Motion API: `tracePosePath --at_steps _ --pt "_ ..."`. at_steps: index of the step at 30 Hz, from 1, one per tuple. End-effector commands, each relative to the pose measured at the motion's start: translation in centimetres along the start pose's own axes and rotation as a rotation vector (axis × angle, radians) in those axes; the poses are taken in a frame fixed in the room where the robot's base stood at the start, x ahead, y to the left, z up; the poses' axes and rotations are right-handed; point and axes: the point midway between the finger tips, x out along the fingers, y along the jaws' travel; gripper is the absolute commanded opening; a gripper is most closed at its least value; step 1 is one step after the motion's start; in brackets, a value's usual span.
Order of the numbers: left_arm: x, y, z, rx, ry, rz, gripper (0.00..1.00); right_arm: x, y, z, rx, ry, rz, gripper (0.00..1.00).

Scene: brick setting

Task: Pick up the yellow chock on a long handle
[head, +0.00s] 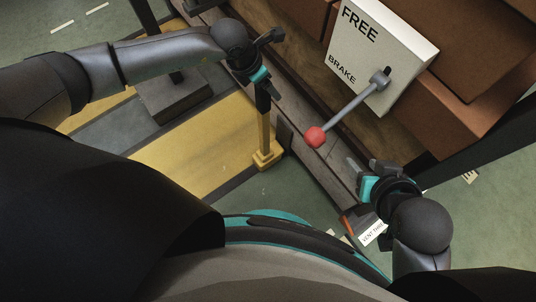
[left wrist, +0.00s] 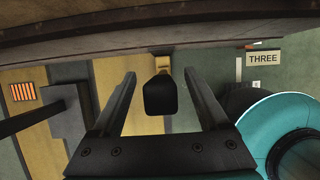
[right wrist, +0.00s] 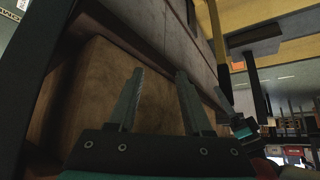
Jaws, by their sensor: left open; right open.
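The yellow chock (head: 267,159) stands on the floor beside the long dark beam, on a yellow upright handle with a black grip (head: 263,101) at its top. My left gripper (head: 268,85) is at the top of the handle. In the left wrist view the black grip (left wrist: 160,96) shows between the open, spread fingers of that gripper (left wrist: 159,75), with visible gaps on both sides; the yellow chock (left wrist: 163,62) is partly hidden beyond it. My right gripper (head: 363,172) is open and empty, right of the chock. It also shows open in the right wrist view (right wrist: 160,72).
A pale box (head: 405,45) marked FREE and BRAKE carries a grey lever with a red knob (head: 315,137), between my grippers. Brown blocks (head: 478,50) sit behind it. The beam (head: 318,165) edges the space beside the chock. A THREE sign (left wrist: 263,58) lies to the right.

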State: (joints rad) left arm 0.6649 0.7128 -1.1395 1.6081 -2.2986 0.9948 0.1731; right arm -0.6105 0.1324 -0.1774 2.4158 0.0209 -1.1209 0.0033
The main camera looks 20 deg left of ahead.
Motion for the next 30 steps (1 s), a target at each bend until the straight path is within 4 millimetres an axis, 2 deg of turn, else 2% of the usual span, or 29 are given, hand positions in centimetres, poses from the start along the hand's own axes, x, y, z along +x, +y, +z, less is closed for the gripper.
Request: tracePosePath --at_steps 6,17,30 --pt "1.0 0.0 0.0 0.0 0.0 0.0 0.78 0.9 -1.0 -0.8 -0.001 0.096 -0.027 0.5" --pt "1.2 0.0 0.0 0.001 0.0 0.0 0.78 1.0 -1.3 -1.1 0.0 0.124 -0.035 0.5" --pt "1.2 0.0 0.0 0.0 0.0 0.0 0.29 1.0 -1.3 -1.1 0.0 0.122 -0.034 0.5"
